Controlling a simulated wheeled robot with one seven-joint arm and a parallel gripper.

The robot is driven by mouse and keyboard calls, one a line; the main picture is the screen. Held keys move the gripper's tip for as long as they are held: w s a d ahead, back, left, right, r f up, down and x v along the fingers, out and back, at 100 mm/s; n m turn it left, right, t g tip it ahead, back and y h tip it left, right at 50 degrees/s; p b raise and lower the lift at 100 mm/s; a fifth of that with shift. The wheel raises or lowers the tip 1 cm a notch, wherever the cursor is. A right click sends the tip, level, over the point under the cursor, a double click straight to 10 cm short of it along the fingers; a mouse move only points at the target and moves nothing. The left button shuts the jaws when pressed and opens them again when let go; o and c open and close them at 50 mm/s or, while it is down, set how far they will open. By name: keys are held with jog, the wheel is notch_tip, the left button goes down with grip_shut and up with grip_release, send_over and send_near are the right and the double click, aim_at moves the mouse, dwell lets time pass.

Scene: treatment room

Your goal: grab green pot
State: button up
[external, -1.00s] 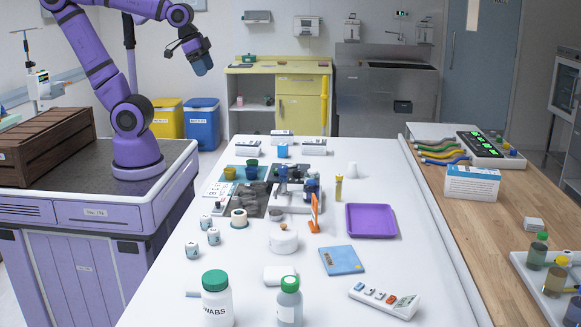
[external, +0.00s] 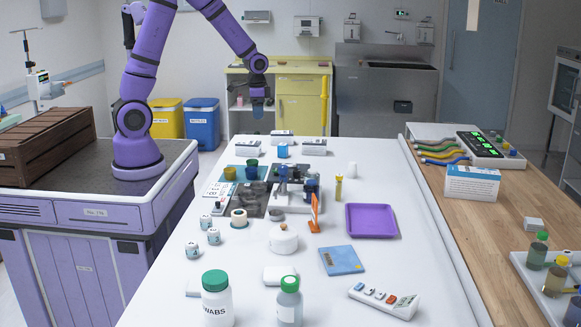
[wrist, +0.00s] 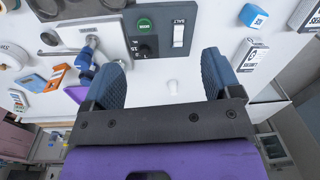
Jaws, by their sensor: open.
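The small dark green pot (external: 252,162) stands in the external view towards the far left of the white table, just behind a dark blue pot (external: 251,173) that partly hides it. A yellow pot (external: 230,173) stands to its left. My gripper (external: 258,111) hangs pointing down, above and beyond the table's far edge. In the wrist view my gripper (wrist: 165,70) is open, with nothing between its two blue fingers. A round green top (wrist: 144,24) shows beyond the fingers there; I cannot tell whether it is the green pot.
A blue cube (external: 282,151) and white boxes (external: 315,147) stand near the table's far end. The table's right strip is mostly clear.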

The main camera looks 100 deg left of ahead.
jog(key=g+h, duration=0.1)
jog(key=g, duration=0.1)
send_near(252, 165)
jog(key=f, duration=0.3)
jog(key=s+a+f, duration=0.1)
jog(key=f, duration=0.2)
jog(key=s+a+f, duration=0.1)
jog(key=f, duration=0.3)
jog(key=shift+a+f, duration=0.1)
jog(key=shift+a, duration=0.05)
jog(key=c, duration=1)
